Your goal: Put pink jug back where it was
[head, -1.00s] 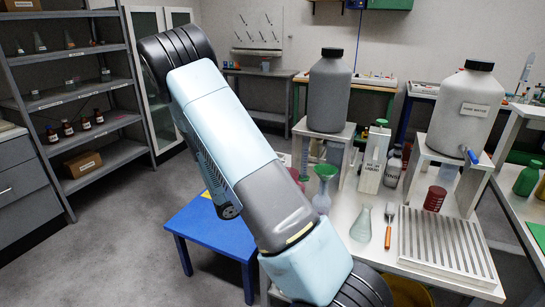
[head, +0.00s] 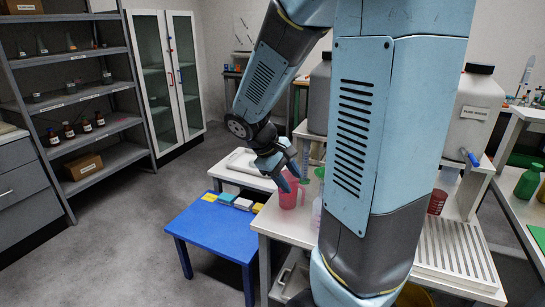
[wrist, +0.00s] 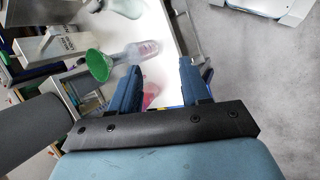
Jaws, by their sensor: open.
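The pink jug (head: 289,198) stands upright near the left end of the white bench (head: 268,224), its handle to the right in the head view. My gripper (head: 294,184) is open just above and in front of the jug, its fingers pointing down. In the wrist view, a bit of pink from the jug (wrist: 151,95) shows low between the two blue fingers of my gripper (wrist: 160,67). Most of the jug is hidden there by the fingers and the black gripper body. I cannot tell whether a finger touches it.
A blue table (head: 212,228) with several coloured blocks stands left of the bench. A grey shelf (head: 112,116) is at far left. The floor between is clear.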

